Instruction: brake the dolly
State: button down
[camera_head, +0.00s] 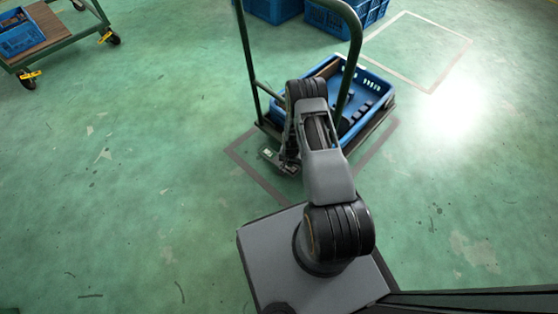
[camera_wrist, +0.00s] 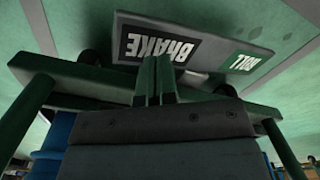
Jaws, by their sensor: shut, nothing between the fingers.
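The dolly stands at the centre of the head view, with a green tube handle (camera_head: 244,50) and a low deck (camera_head: 373,128). A pedal plate (camera_wrist: 195,47) at the dolly's near edge fills the upper middle of the wrist view. It has a black-and-white BRAKE half and a green ROLL half (camera_wrist: 245,63). My gripper (camera_wrist: 156,62) is shut and empty, its fingertips overlapping the lower edge of the BRAKE half in the picture. I cannot tell whether they touch it. In the head view my gripper (camera_head: 290,166) is low beside the dolly, partly hidden by my arm.
A blue crate (camera_head: 376,83) with dark items rides on the dolly. Grey lines on the floor (camera_head: 242,165) frame the dolly. Another cart (camera_head: 60,45) with a blue crate is at the upper left, and blue crates (camera_head: 350,15) stand at the back. The left floor is clear.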

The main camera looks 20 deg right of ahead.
jog(key=shift+f+b, duration=2.1)
jog(key=shift+f, duration=0.2)
dwell(0.8)
jog(key=shift+r, duration=0.1)
jog(key=shift+r+p, duration=2.55)
jog(key=shift+r, duration=0.9)
